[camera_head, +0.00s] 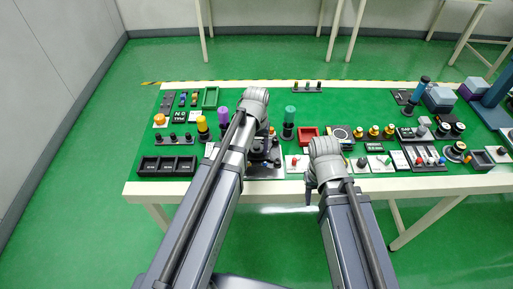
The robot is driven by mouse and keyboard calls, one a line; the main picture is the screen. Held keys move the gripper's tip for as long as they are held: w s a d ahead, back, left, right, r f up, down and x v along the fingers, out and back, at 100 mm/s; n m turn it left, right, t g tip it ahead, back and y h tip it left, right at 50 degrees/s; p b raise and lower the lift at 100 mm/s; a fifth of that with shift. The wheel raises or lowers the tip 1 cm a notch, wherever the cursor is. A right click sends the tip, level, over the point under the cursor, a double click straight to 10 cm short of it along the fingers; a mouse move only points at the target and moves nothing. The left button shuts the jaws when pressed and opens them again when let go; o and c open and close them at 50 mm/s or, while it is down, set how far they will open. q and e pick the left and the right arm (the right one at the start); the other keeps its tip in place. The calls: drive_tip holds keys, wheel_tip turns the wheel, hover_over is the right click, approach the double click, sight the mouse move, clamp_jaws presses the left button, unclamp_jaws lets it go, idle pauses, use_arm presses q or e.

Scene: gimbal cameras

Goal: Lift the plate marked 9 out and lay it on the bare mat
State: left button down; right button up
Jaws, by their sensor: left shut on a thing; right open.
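My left gripper (269,137) points down at the middle of the table, partly hidden by my own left arm. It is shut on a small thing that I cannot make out. Dark parts (262,156) on a pale base stand just below it. My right gripper (309,196) is open and empty, pointing down at the table's front edge. I cannot read a 9 on any plate, and I cannot tell which surface is the bare mat.
A teal cylinder (289,120) and a red tray (308,134) stand right of my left gripper. A purple-topped cylinder (223,114) and a yellow one (202,125) stand left. Black bins (167,167) sit front left. A green tray (210,97) lies behind.

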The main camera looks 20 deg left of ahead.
sight(256, 147)
use_arm(q)
drive_tip(key=shift+r+p, duration=2.3)
drive_tip(key=shift+r, duration=0.15)
use_arm(e)
drive_tip(key=shift+r, duration=2.45)
